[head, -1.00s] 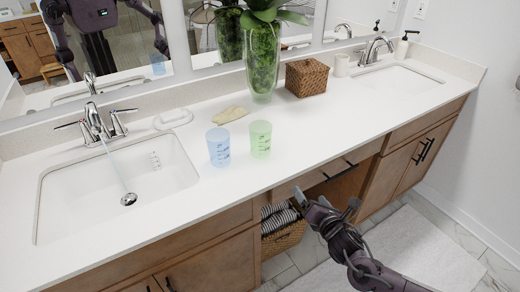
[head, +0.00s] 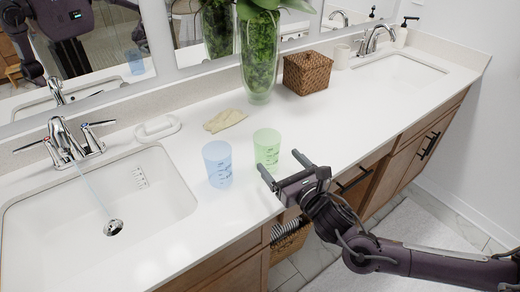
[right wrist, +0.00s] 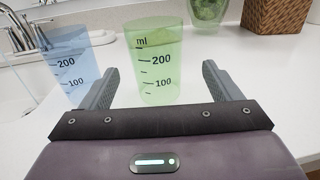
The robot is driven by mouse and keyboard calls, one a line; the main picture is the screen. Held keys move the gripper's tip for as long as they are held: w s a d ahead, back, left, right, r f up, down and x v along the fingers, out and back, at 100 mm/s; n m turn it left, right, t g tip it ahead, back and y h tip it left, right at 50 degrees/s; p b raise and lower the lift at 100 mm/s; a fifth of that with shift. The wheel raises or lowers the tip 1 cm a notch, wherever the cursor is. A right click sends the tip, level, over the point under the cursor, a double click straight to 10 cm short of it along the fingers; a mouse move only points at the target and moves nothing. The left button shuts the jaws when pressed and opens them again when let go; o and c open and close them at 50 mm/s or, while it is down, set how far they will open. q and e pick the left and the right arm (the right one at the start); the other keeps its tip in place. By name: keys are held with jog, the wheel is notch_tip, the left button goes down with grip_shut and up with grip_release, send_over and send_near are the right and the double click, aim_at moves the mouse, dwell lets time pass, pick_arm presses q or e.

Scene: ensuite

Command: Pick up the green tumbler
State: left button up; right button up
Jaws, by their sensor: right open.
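The green tumbler (head: 266,147) is translucent with dark measuring marks and stands upright on the white counter. My right gripper (head: 282,166) is open at the counter's front edge, with its fingers pointing toward the tumbler. In the right wrist view the green tumbler (right wrist: 155,62) appears between the two open fingers, ahead of the palm. I cannot tell whether the fingertips have reached its sides. A blue tumbler (head: 217,164) stands just left of it; in the right wrist view the blue tumbler (right wrist: 75,66) is beyond the left finger. My left gripper is not in direct view.
A sink (head: 95,215) with a running tap (head: 70,140) lies to the left. A tan cloth (head: 226,120), a soap dish (head: 158,128), a glass vase with greenery (head: 259,60) and a woven box (head: 307,73) stand behind. The counter right of the tumbler is clear.

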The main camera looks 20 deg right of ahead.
aim_at(273, 155)
jog(key=shift+w+a+r, duration=0.1)
jog(key=shift+w+r, duration=0.05)
jog(key=shift+w, duration=0.3)
jog(key=shift+w+a+r+p, duration=0.15)
jog(key=shift+w+p, duration=0.1)
jog(key=shift+w, duration=0.1)
jog(key=shift+w+a+r+p, duration=0.1)
jog(key=shift+w+a+p, duration=0.1)
jog(key=shift+w, duration=0.15)
jog(key=p+x, duration=0.1)
jog(key=x, duration=0.2)
jog(key=shift+w+a, duration=0.2)
jog(key=shift+w, duration=0.1)
jog(key=shift+w+a+f, duration=0.1)
jog(key=shift+w, duration=0.15)
jog(key=c, duration=0.5)
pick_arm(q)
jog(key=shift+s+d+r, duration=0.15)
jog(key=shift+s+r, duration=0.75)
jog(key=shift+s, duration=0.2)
pick_arm(e)
jog(key=c, duration=0.5)
jog(key=shift+c, duration=0.2)
